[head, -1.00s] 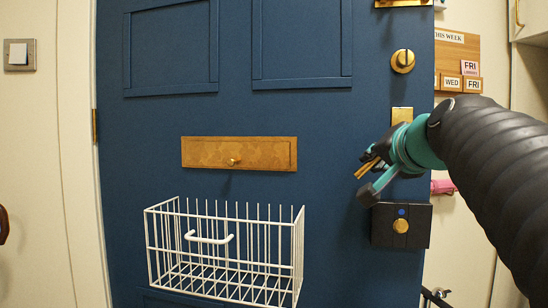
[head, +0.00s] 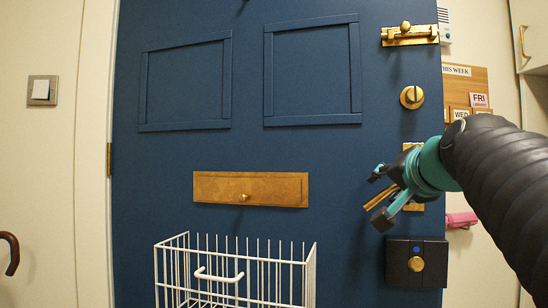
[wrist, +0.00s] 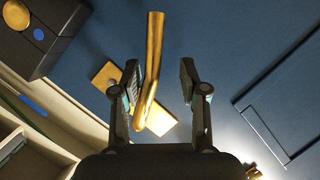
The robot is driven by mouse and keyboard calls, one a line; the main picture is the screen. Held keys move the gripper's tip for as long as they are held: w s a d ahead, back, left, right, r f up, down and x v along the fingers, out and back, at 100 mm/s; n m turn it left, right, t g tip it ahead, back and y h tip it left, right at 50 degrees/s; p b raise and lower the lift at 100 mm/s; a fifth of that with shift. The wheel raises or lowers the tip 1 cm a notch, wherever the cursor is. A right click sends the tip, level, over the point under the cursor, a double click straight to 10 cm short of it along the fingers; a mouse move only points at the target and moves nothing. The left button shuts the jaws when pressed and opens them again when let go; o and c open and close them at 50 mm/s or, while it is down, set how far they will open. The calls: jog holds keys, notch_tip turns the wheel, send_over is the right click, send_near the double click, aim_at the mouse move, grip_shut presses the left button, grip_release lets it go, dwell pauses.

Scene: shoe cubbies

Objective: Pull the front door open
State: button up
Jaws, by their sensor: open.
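The blue front door (head: 255,155) fills the middle of the head view and looks closed, with its hinge (head: 109,160) on the left. Its brass lever handle (head: 383,198) is near the right edge, on a brass plate (head: 413,148) partly hidden by my gripper. My gripper (head: 379,193) is open, one finger above the lever and one below. In the wrist view the lever (wrist: 154,55) runs between the two parted fingers of my gripper (wrist: 160,75), closer to the left finger. I cannot tell whether it touches that finger.
A brass bolt (head: 408,37), a thumb-turn (head: 411,97) and a black lock box (head: 398,264) sit along the door's right edge. A white wire basket (head: 235,268) juts from the door below the brass letter plate (head: 250,188). A weekday board (head: 465,85) is beyond the right edge.

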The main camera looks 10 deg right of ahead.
aim_at(390, 159)
notch_tip(390, 159, up, 7)
jog(key=shift+w+a+r, duration=0.1)
jog(key=shift+w, duration=0.05)
jog(key=shift+r, duration=0.8)
jog(key=shift+o, duration=0.5)
jog(key=shift+d, duration=0.2)
jog(key=shift+o, duration=0.2)
jog(key=shift+r, duration=0.1)
jog(key=shift+g, duration=0.4)
jog(key=f, duration=0.4)
jog(key=shift+w+d+f, duration=0.1)
jog(key=shift+w+d, duration=0.2)
jog(key=shift+d, duration=0.05)
jog(key=shift+c, duration=0.7)
jog(key=s+d, duration=0.3)
jog(key=s, duration=0.4)
jog(key=s+d+f+b, duration=0.1)
jog(key=s+d, duration=0.2)
jog(key=s, duration=0.4)
jog(key=shift+d, duration=0.35)
jog(key=shift+w, duration=0.1)
jog(key=shift+c, duration=0.3)
